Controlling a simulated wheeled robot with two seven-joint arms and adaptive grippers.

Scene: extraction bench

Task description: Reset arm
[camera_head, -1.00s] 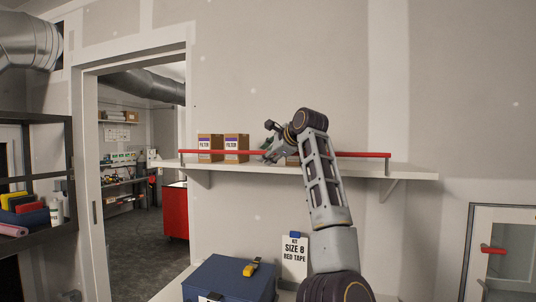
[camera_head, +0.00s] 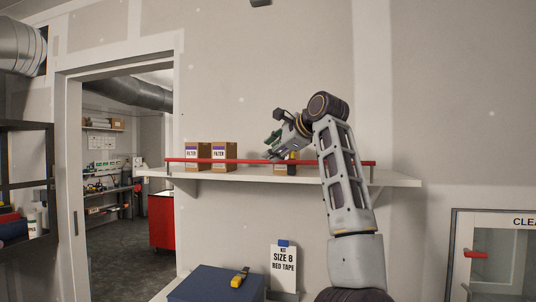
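Two brown filter boxes (camera_head: 197,158) (camera_head: 223,158) stand behind the rail. A third box (camera_head: 280,169) is partly hidden below my gripper. A blue case (camera_head: 205,285) with a yellow tool (camera_head: 239,278) and a kit sign (camera_head: 284,268) are below. A doorway opens left.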

